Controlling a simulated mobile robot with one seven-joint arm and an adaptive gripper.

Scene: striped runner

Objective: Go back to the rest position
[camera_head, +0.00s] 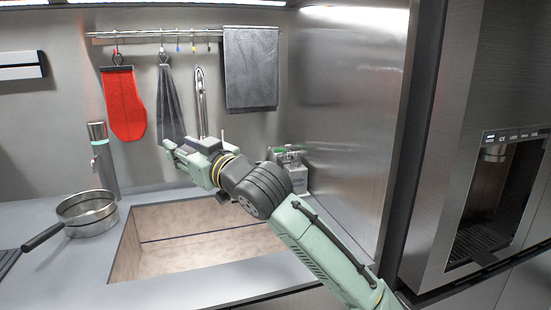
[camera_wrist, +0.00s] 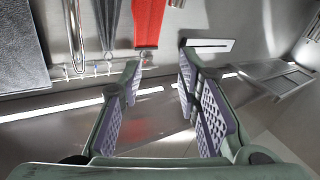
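My gripper (camera_head: 176,150) is at the end of my green and black arm, raised above the sink (camera_head: 190,236) in the head view. In the wrist view my gripper (camera_wrist: 158,100) has its two padded fingers spread wide apart with nothing between them. It is apart from the rail and the things hanging on the wall. My arm hides part of the sink's right side.
A red mitt (camera_head: 124,104), a dark cloth (camera_head: 251,68) and utensils hang from a wall rail (camera_head: 150,35). A strainer-like pan (camera_head: 86,212) stands left of the sink. Bottles (camera_head: 292,172) stand behind my arm. A steel panel (camera_head: 345,100) and dispenser (camera_head: 495,195) rise at right.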

